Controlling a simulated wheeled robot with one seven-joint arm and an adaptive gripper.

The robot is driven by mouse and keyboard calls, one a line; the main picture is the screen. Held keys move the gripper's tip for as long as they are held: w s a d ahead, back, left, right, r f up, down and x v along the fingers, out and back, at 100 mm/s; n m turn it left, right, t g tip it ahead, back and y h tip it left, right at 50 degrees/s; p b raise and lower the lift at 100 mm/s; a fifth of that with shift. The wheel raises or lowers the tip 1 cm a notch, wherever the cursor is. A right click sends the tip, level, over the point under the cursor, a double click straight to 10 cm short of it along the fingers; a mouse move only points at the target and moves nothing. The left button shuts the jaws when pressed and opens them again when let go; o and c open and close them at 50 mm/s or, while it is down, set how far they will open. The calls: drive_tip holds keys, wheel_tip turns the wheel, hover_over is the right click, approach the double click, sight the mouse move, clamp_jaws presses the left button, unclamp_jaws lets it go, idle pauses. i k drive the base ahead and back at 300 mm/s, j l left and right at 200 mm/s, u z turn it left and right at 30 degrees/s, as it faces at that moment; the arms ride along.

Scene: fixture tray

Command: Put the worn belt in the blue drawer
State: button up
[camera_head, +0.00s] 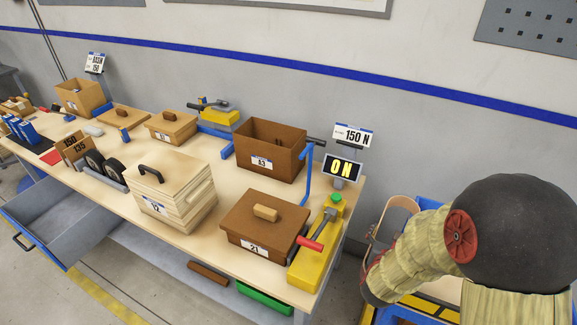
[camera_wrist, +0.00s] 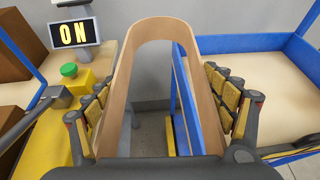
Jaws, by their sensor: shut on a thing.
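The worn belt is a tan-brown loop in the wrist view (camera_wrist: 124,88), standing upright between the finger pads of my gripper (camera_wrist: 165,105). My gripper is shut on it, with a row of yellow-black pads along each side. In the head view the belt (camera_head: 402,202) shows as a thin arch at the right, above my gripper (camera_head: 374,262), which my arm partly hides. Both are to the right of the workbench, beyond its end. The blue drawer (camera_head: 36,243) is pulled open at the bench's far left, with a blue front and grey inner walls; its visible inside looks empty.
The workbench (camera_head: 105,191) carries several lidded boxes, an open brown box (camera_head: 268,150), and a yellow fixture (camera_head: 314,262) with a red handle. A display (camera_head: 342,168) reads ON. A blue-edged surface (camera_wrist: 253,43) stands right in the wrist view. Floor shows left of the bench.

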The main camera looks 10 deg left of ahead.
sight(76, 214)
drive_tip(key=k+u, duration=0.2)
drive_tip(key=k, duration=0.3)
drive_tip(key=k+j+u, duration=0.25)
drive_tip(key=k, duration=0.3)
drive_tip(key=i+u, duration=0.1)
drive_tip(key=u, duration=1.85)
drive_tip(key=i+l+u, duration=0.15)
drive_tip(key=i, duration=0.35)
drive_tip(key=i+l+u, duration=0.1)
drive_tip(key=i+l, duration=0.35)
drive_tip(key=i+l+u, duration=0.15)
drive_tip(key=i+l, duration=0.2)
drive_tip(key=i, duration=0.2)
drive_tip(key=i+l, duration=0.15)
drive_tip(key=i, duration=0.3)
drive_tip(key=i+l, duration=0.15)
drive_tip(key=i, duration=0.25)
drive_tip(key=i+l, duration=0.15)
drive_tip(key=i, duration=0.3)
drive_tip(key=i+l, duration=0.15)
drive_tip(key=i, duration=2.1)
drive_tip(key=i+j+z, duration=0.1)
drive_tip(key=i+z, duration=0.3)
drive_tip(key=i, duration=0.15)
drive_tip(key=i+j+z, duration=0.35)
drive_tip(key=i, duration=0.2)
drive_tip(key=i+l, duration=0.05)
drive_tip(key=l, duration=0.05)
